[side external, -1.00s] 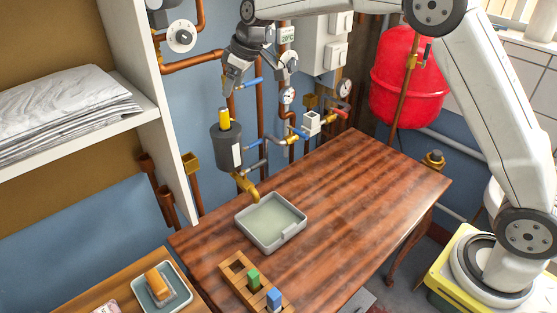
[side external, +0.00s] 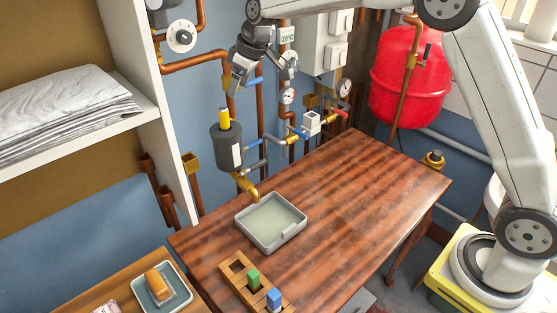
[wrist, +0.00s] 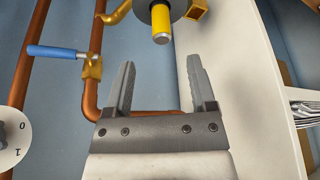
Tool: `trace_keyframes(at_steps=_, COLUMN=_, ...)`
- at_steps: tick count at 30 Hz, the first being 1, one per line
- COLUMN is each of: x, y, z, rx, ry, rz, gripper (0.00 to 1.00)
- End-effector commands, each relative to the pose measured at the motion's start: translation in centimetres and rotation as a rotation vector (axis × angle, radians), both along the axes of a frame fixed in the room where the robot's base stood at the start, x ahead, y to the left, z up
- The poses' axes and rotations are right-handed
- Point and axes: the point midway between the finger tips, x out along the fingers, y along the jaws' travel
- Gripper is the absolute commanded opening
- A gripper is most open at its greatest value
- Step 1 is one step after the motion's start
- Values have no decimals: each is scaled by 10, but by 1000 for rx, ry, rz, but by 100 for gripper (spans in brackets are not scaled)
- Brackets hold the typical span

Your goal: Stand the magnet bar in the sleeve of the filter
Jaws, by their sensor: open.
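The magnet bar (side external: 224,119) shows as a yellow grip standing upright out of the top of the filter (side external: 227,149), a dark grey cylinder with a white label on the wall piping. Its lower part is hidden inside the filter. My gripper (side external: 236,89) is open and empty, above and slightly right of the yellow grip, apart from it. In the wrist view, the two fingers of my gripper (wrist: 161,75) are spread with nothing between them. The yellow grip (wrist: 160,22) with its grey end is beyond the fingertips, at the top of that view.
Copper pipes (side external: 193,64) and blue-handled valves (side external: 298,131) run close around the filter. A grey tray (side external: 247,240) stands on the wooden table below the brass spout. A wooden rack (side external: 231,270) holds a green and a blue block. The table's right side is clear.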

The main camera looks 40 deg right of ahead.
Motion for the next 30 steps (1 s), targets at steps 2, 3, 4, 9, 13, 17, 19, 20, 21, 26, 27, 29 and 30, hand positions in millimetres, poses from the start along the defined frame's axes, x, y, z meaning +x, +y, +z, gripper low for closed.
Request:
trace_keyframes(at_steps=2, x=-10, y=-4, z=-5, rx=-3, ry=10, rz=-23, gripper=72)
trace_keyframes(at_steps=3, x=-15, y=-6, z=-8, rx=-4, ry=15, rz=-37, gripper=72)
trace_keyframes(at_steps=4, x=-20, y=-8, z=-10, rx=-6, ry=18, rz=-48, gripper=72)
trace_keyframes(at_steps=9, x=-53, y=-19, z=-28, rx=-14, ry=42, rz=-123, gripper=72)
trace_keyframes(at_steps=13, x=-83, y=-28, z=-42, rx=-20, ry=59, rz=-181, gripper=72)
trace_keyframes(at_steps=17, x=-115, y=-36, z=-56, rx=-25, ry=75, rz=-238, gripper=72)
trace_keyframes(at_steps=19, x=-132, y=-40, z=-64, rx=-28, ry=83, rz=-267, gripper=72)
trace_keyframes(at_steps=20, x=-140, y=-42, z=-67, rx=-30, ry=87, rz=-278, gripper=72)
trace_keyframes(at_steps=21, x=-151, y=-44, z=-72, rx=-32, ry=90, rz=-295, gripper=72)
trace_keyframes(at_steps=26, x=-196, y=-52, z=-90, rx=-37, ry=108, rz=-356, gripper=72)
trace_keyframes(at_steps=27, x=-208, y=-54, z=-95, rx=-38, ry=111, rz=-371, gripper=72)
trace_keyframes(at_steps=29, x=-226, y=-56, z=-101, rx=-38, ry=118, rz=-394, gripper=72)
trace_keyframes(at_steps=30, x=-238, y=-58, z=-106, rx=-38, ry=123, rz=-408, gripper=72)
